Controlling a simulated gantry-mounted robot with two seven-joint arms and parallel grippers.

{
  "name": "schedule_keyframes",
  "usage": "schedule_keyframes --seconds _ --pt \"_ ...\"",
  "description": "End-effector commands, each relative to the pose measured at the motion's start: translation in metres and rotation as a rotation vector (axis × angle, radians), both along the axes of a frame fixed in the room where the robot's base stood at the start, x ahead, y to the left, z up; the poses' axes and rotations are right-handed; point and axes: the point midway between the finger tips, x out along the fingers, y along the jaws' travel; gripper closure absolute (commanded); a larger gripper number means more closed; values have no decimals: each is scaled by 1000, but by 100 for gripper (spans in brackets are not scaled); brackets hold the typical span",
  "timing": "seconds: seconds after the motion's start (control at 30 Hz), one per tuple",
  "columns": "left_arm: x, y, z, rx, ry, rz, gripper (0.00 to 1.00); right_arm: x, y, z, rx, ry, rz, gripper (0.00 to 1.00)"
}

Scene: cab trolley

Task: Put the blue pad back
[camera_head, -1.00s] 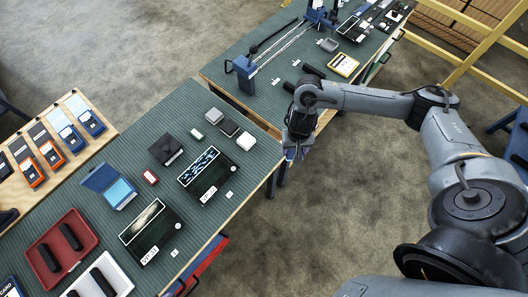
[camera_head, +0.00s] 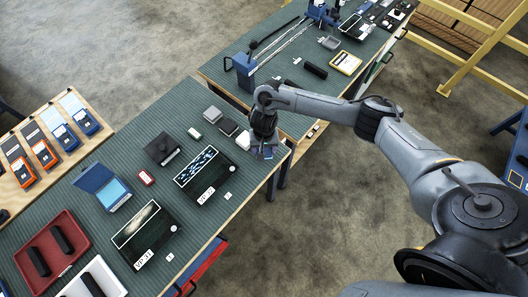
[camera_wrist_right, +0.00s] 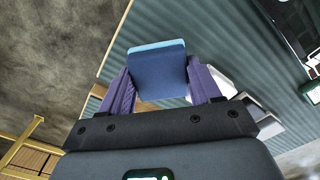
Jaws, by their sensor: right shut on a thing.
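My right gripper (camera_head: 264,154) is shut on a blue pad, which shows clearly in the right wrist view (camera_wrist_right: 158,72) between the two purple fingers, with a lighter blue far edge. In the head view the pad is a small blue patch at the fingertips, mostly hidden by the gripper. The gripper hangs at the right edge of the green-topped bench (camera_head: 95,152), just right of a small white-topped block (camera_head: 243,140). An open blue case (camera_head: 103,187) with a light blue inside lies on the bench to the left. My left gripper is out of view.
Near the gripper lie a dark panel with a patterned window (camera_head: 203,175), a grey block (camera_head: 228,127) and a black square device (camera_head: 162,149). A red tray (camera_head: 70,225) is at lower left. A second bench (camera_head: 290,75) with a blue clamp stands behind.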

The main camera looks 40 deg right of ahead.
Motion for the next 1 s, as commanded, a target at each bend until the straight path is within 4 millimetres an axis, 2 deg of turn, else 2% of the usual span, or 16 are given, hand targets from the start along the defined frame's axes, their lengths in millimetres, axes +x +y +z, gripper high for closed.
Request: schedule_keyframes --seconds 0.1,0.2,0.63,0.67,0.7,0.8,1.0 --pt "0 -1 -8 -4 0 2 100 -1 0 -19 -1 2 -2 70" --pt "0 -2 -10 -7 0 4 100 -1 0 -29 0 1 -1 70" --pt "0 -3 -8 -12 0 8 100 -1 0 -33 1 1 -1 70" --pt "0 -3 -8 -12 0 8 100 -1 0 -33 1 1 0 32" --pt "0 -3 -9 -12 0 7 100 -1 0 -33 1 1 0 26" --pt "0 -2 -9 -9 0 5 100 -1 0 -32 0 0 0 12" --pt "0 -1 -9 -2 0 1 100 0 0 -32 0 0 -1 12"
